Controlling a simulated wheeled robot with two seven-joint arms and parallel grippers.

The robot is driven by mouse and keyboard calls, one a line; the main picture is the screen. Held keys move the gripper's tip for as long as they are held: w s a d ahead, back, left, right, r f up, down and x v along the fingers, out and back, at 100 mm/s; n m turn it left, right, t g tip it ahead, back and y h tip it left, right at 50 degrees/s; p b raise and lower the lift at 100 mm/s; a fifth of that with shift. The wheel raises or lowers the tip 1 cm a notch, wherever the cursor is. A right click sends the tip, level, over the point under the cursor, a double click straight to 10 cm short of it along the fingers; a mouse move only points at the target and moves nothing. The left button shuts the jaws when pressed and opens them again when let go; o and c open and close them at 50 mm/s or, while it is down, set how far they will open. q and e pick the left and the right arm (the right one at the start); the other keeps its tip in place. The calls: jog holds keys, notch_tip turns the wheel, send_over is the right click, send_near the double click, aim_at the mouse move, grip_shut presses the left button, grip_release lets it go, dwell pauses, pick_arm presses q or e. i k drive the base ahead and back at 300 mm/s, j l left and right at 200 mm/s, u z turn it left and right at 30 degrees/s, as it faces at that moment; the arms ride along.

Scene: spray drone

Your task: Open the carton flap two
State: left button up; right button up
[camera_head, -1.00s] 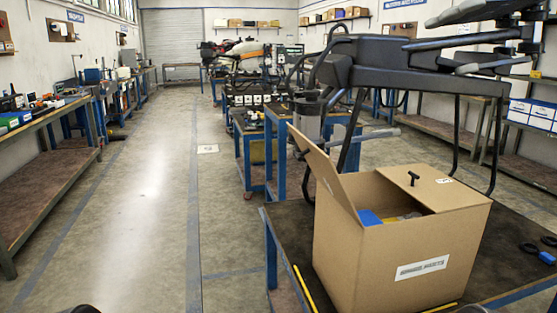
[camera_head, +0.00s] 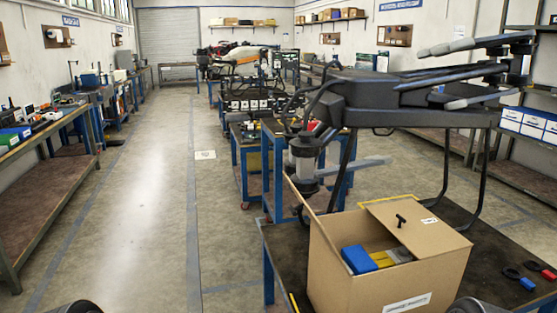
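The cardboard carton (camera_head: 355,288) stands on the dark-topped table at the lower right. Its left flap (camera_head: 310,222) stands up, tilted and seen nearly edge-on. Between the flaps a blue block (camera_head: 358,260), a yellow item (camera_head: 382,259) and a grey item show inside. The rest of the inside is hidden. Neither gripper can be made out; only dark rounded parts of mine show at the bottom edge.
A large dark drone (camera_head: 410,98) stands on thin legs behind the carton, its arms reaching over the table (camera_head: 465,275). Black rings with blue and red parts (camera_head: 527,283) lie right of the carton. Workbenches line the left wall (camera_head: 45,190). The left floor is clear.

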aim_at(422, 232)
jog(key=j+z, duration=0.25)
jog(key=k+j+z, duration=0.25)
jog(key=i+z, duration=0.1)
jog(key=z, duration=1.75)
jog(key=i+j, duration=0.2)
jog(key=j, duration=0.15)
jog(key=i+j, duration=0.25)
